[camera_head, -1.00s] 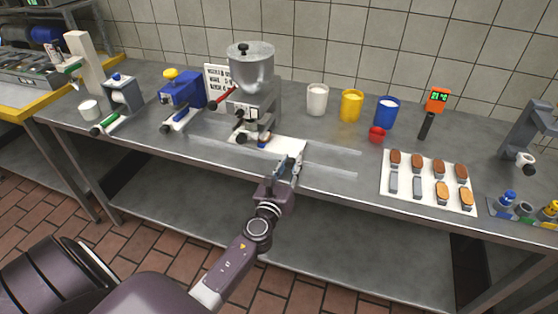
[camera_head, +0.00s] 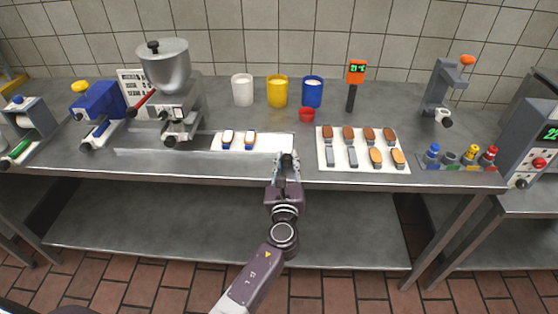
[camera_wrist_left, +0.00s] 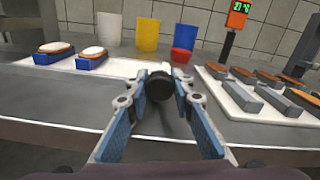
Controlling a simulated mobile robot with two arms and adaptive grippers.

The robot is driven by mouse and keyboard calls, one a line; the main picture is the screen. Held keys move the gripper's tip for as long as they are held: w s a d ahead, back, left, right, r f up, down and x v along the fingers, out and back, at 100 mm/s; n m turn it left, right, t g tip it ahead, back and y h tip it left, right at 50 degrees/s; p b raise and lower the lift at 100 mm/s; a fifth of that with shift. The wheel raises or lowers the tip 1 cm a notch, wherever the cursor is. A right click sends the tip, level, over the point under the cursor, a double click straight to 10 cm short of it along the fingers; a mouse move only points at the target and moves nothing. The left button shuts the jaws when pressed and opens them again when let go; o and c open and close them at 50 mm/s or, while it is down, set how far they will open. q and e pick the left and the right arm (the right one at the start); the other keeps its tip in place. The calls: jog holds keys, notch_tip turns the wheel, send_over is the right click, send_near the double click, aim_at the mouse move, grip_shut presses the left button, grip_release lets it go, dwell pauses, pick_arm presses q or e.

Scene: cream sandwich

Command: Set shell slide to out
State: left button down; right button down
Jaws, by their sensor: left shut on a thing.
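The shell slide is a white plate (camera_head: 274,142) standing out to the right of the metal hopper machine (camera_head: 165,70). It carries two cream-topped shells in blue holders, a left one (camera_head: 228,138) and a right one (camera_head: 250,138). In the left wrist view the white plate (camera_wrist_left: 120,68) also shows, with the shells at the upper left. My left gripper (camera_head: 286,160) is at the plate's right end, at the table's front. It is shut on a black knob (camera_wrist_left: 158,86). My right gripper is not in view.
A white tray (camera_head: 330,165) with several brown and grey pieces lies close to the right of my left gripper. White (camera_head: 242,89), yellow (camera_head: 277,90) and blue (camera_head: 312,92) cups and a small red cup (camera_head: 307,114) stand behind. A thermometer (camera_head: 355,72) stands upright.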

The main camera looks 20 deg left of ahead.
pick_arm(q)
jog(key=shift+d, duration=0.2)
jog(key=c, duration=1.7)
grip_release()
jog(key=shift+d, duration=0.1)
jog(key=shift+o, duration=0.2)
jog(key=shift+s, duration=0.1)
jog(key=shift+s+f, duration=0.1)
jog(key=shift+s, duration=0.15)
jog(key=v, duration=1.1)
jog(key=shift+s, duration=0.15)
